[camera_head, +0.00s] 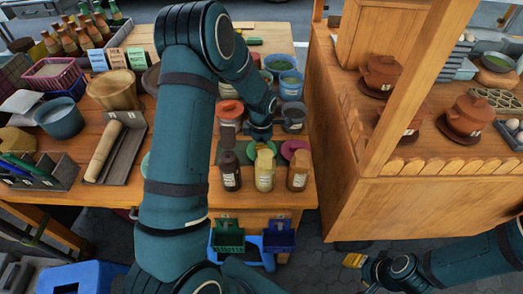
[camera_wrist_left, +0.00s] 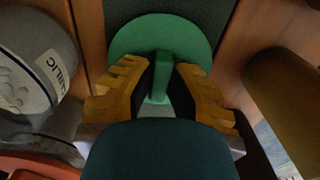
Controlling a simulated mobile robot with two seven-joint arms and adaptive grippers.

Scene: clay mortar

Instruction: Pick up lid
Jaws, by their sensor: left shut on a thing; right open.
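A round green lid (camera_wrist_left: 200,32) with an upright green handle shows in the left wrist view. My left gripper (camera_wrist_left: 160,85) has its yellow fingers on both sides of the handle and is shut on it. In the head view the green lid (camera_head: 251,152) is mostly hidden behind my left gripper (camera_head: 262,146), among the jars on the wooden counter. I cannot tell whether the lid touches the surface below. My right gripper (camera_head: 355,260) is open and empty at the lower right, over the paved floor.
A dark bottle (camera_head: 230,172), a yellow bottle (camera_head: 265,172) and a brown bottle (camera_head: 298,170) stand close in front of my left gripper. A pink lid (camera_head: 293,149) lies beside it. A grey pot labelled garlic (camera_wrist_left: 40,55) is close at the left in the wrist view.

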